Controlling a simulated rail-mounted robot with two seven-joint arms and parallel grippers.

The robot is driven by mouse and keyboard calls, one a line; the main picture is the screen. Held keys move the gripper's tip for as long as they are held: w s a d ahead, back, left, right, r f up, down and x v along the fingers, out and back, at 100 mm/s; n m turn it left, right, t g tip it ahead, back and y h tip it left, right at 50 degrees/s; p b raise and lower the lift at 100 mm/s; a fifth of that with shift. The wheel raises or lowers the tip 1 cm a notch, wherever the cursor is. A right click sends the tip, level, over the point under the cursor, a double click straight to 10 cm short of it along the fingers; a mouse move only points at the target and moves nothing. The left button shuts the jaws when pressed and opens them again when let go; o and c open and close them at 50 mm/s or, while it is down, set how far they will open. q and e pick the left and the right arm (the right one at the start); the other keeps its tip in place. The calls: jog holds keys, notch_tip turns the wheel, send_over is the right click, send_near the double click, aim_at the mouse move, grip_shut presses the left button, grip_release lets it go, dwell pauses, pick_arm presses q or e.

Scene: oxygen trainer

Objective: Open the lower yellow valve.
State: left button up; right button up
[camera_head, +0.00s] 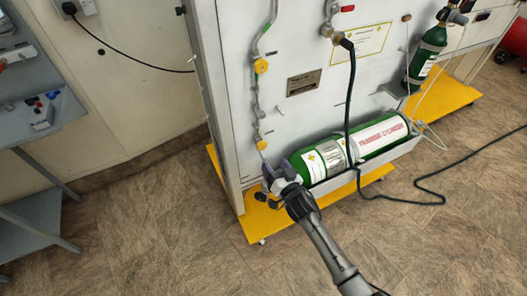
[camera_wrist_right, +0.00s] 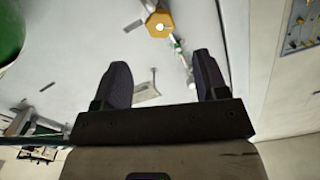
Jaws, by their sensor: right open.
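The lower yellow valve (camera_head: 261,144) is a small knob on the pipe at the left side of the white panel. The upper yellow valve (camera_head: 261,65) sits higher on the same pipe line. My right gripper (camera_head: 277,170) is just below and slightly right of the lower valve, apart from it. In the right wrist view, my right gripper (camera_wrist_right: 162,68) has its two dark fingers spread with nothing held between them. A yellow hexagonal knob (camera_wrist_right: 160,23) shows beyond the fingertips there, near the top edge. My left gripper is not in view.
A green training cylinder (camera_head: 375,138) lies in a tray right of my gripper. A black hose (camera_head: 350,95) hangs down the panel. The panel stands on a yellow base (camera_head: 262,225). A grey bench (camera_head: 40,110) is at far left. Floor between is clear.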

aim_at(263, 147)
jog(key=b+x, duration=0.4)
jog(key=x, duration=0.4)
jog(key=shift+f, duration=0.1)
jog(key=shift+w+a, duration=0.2)
jog(key=shift+w, duration=0.2)
jog(key=shift+b, duration=0.3)
jog(key=shift+c, duration=0.4)
jog(key=c, duration=0.9)
jog(key=shift+o, duration=0.2)
jog(key=shift+n, duration=0.7)
